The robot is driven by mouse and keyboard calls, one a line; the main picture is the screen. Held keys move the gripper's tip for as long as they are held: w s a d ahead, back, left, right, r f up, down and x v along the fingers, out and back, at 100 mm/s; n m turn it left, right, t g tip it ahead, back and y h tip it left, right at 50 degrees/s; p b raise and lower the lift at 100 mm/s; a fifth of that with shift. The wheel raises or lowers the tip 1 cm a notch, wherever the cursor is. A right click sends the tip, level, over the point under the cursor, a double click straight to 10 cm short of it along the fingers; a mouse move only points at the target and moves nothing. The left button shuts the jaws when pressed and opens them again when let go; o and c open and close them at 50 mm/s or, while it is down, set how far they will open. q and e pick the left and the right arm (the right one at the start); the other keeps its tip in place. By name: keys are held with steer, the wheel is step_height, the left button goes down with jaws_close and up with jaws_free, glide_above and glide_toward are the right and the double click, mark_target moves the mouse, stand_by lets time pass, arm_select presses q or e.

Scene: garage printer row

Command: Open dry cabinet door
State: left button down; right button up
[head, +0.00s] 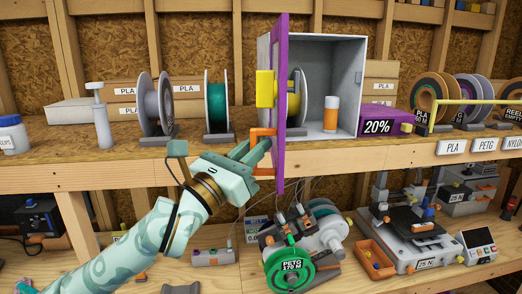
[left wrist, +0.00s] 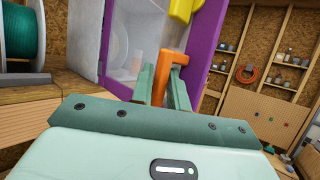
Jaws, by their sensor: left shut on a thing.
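The dry cabinet (head: 345,80) is a grey box on the upper shelf with its front open. Its purple-framed door (head: 280,60) stands swung out toward me, seen nearly edge-on. The door also shows in the left wrist view (left wrist: 205,45), with a clear window. My left gripper (head: 262,150) is shut on the orange door handle (head: 263,132). In the left wrist view, the handle (left wrist: 172,62) sits between the fingers (left wrist: 163,88). My right gripper is not in view.
A teal spool (head: 216,100) and a grey spool (head: 158,105) stand left of the door. A purple 20% box (head: 377,122) sits to the right. Below are a green PETG spool (head: 290,270) and a printer (head: 405,240) on the lower bench.

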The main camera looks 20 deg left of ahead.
arm_select(q)
steer(key=shift+s+a+h, duration=0.15)
steer(key=shift+a+h, duration=0.4)
steer(key=shift+h, duration=0.05)
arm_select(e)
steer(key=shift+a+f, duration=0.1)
arm_select(q)
steer(key=c, duration=1.6)
jaws_free()
steer(key=shift+r+m, duration=0.1)
steer(key=shift+m, duration=0.2)
steer(key=shift+o, duration=0.3)
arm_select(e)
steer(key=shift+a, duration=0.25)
